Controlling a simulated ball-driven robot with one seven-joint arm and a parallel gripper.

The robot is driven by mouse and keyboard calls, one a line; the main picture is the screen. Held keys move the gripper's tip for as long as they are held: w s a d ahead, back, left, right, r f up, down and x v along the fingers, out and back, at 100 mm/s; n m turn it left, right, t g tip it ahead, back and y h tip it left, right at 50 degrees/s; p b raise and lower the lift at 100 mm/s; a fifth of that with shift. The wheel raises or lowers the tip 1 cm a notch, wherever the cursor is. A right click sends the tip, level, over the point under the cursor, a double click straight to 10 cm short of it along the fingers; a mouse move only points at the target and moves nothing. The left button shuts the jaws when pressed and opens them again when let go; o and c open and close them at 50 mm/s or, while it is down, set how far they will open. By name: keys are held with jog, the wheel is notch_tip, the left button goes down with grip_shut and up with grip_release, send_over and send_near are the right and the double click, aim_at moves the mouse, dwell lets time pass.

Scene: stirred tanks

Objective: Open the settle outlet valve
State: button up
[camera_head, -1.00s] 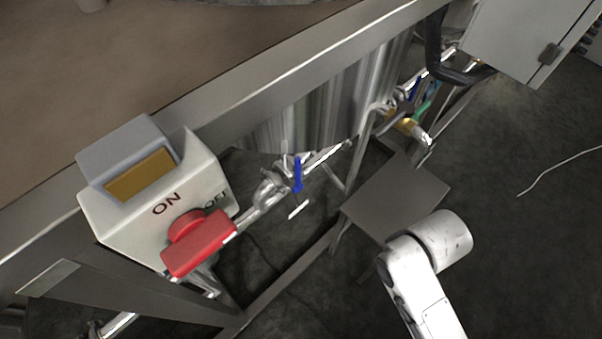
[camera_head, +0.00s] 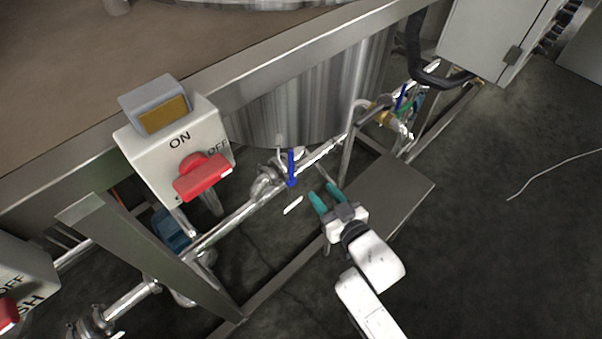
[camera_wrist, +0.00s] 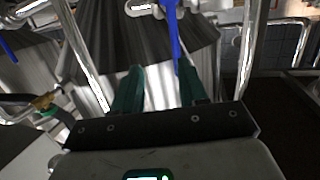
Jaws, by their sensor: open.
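A valve with a blue lever handle (camera_head: 291,168) sits on the steel pipe below the tank, in the middle of the head view. The lever stands roughly upright in the picture. No label marks it as the settle outlet valve. My gripper (camera_head: 323,193) is open and empty, with teal fingers, just right of and below this lever. In the wrist view a blue lever (camera_wrist: 173,32) hangs ahead of the fingertips (camera_wrist: 159,68), close to the right finger. I cannot tell whether they touch. A second blue lever (camera_head: 401,97) is farther back on the right.
A white switch box (camera_head: 150,160) with a red ON/OFF handle (camera_head: 203,180) is on the frame at left. A steel tank (camera_head: 300,105) stands behind the valve. A flat grey plate (camera_head: 405,190) lies beside my gripper. Open dark floor (camera_head: 500,250) is at right.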

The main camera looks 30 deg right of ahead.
aim_at(293, 162)
jog(key=shift+n+t+y, duration=0.3)
jog(key=shift+t+y, duration=0.2)
jog(key=shift+t, duration=0.4)
jog(key=w+a, duration=0.1)
jog(key=w, duration=0.2)
jog(key=w+a+r+b, duration=0.1)
jog(key=w, duration=0.2)
jog(key=w+a+b, duration=0.1)
jog(key=w, duration=0.3)
jog(key=shift+w+r, duration=0.1)
jog(key=shift+r, duration=0.2)
jog(key=shift+c, duration=0.2)
grip_shut()
